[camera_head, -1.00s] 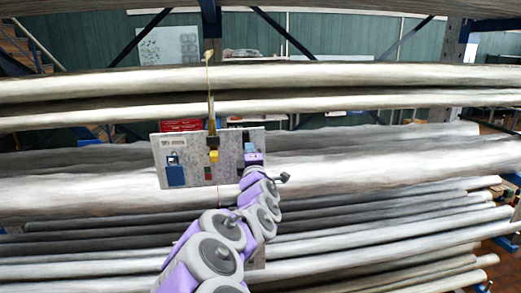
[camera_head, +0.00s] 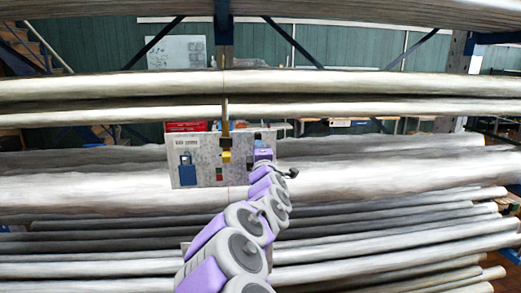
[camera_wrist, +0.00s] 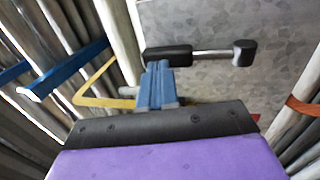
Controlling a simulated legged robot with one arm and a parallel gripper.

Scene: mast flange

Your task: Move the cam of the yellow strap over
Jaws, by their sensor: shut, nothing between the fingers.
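The yellow strap (camera_head: 225,112) hangs in front of the poles down to a grey panel (camera_head: 203,151). A dark piece (camera_head: 225,141) with a yellow block (camera_head: 226,157) below it sits at the strap's lower end, and I cannot tell which part is the cam. My gripper (camera_head: 262,153) is at the panel's right side, right of the yellow block. In the wrist view my gripper's blue fingers (camera_wrist: 158,68) are shut and empty. Their tips are close to a black-ended metal bar (camera_wrist: 210,53); contact is unclear. A yellow band (camera_wrist: 105,100) shows left of the fingers.
Long pale poles (camera_head: 90,185) lie stacked behind and below the panel. A blue padlock-shaped piece (camera_head: 187,172) and a small red and green piece (camera_head: 219,174) are on the panel. A blue beam (camera_wrist: 65,72) and an orange band (camera_wrist: 303,107) flank the wrist view.

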